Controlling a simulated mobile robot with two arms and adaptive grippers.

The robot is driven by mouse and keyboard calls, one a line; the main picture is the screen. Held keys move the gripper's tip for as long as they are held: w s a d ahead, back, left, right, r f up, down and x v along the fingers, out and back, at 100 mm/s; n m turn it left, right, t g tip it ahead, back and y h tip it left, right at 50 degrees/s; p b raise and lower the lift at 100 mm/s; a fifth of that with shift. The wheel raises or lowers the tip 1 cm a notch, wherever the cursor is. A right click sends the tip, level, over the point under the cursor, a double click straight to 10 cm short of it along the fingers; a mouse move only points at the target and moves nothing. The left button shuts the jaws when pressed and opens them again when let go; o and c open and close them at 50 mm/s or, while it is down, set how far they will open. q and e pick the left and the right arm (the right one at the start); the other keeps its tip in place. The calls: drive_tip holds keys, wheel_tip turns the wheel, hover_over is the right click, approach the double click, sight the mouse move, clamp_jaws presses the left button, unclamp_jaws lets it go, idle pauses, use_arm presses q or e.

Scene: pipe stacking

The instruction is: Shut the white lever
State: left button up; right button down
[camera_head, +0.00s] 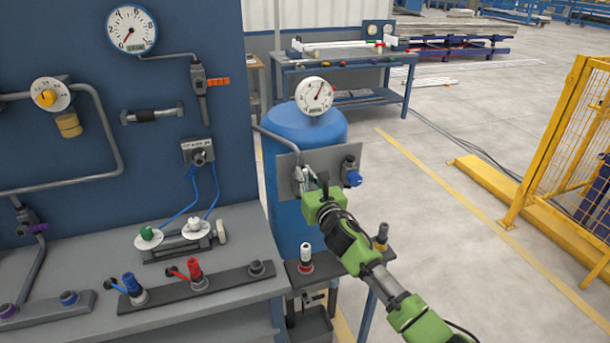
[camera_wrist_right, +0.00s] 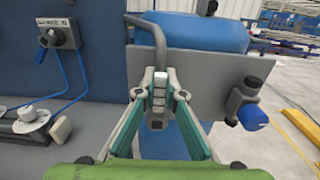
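The white lever (camera_wrist_right: 158,98) is a short pale handle with a dark end, below a curved grey pipe in front of the grey plate. In the head view it is mostly hidden by my right gripper (camera_head: 306,181), beside the plate's left half. In the right wrist view both fingers of my right gripper (camera_wrist_right: 159,92) close in on the lever from left and right and appear to touch it. My left gripper is not in view.
The grey plate (camera_head: 287,160) carries a blue-knobbed valve (camera_head: 352,176) on its right. A blue tank (camera_head: 290,215) stands behind it. A grey bench (camera_head: 205,310) with several fittings is at left. Open floor (camera_head: 440,230) and a yellow fence (camera_head: 565,135) are at right.

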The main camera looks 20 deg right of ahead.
drive_tip(key=shift+d, duration=0.1)
drive_tip(key=d+f+m+b, duration=0.4)
drive_tip(key=d+f+m, duration=0.2)
drive_tip(key=m, duration=1.2)
drive_tip(key=shift+f, duration=0.15)
idle(0.4)
drive_tip(key=shift+w, duration=0.1)
drive_tip(key=c, duration=2.1)
unclamp_jaws()
drive_tip(key=s, duration=1.2)
drive_tip(key=shift+d, duration=0.2)
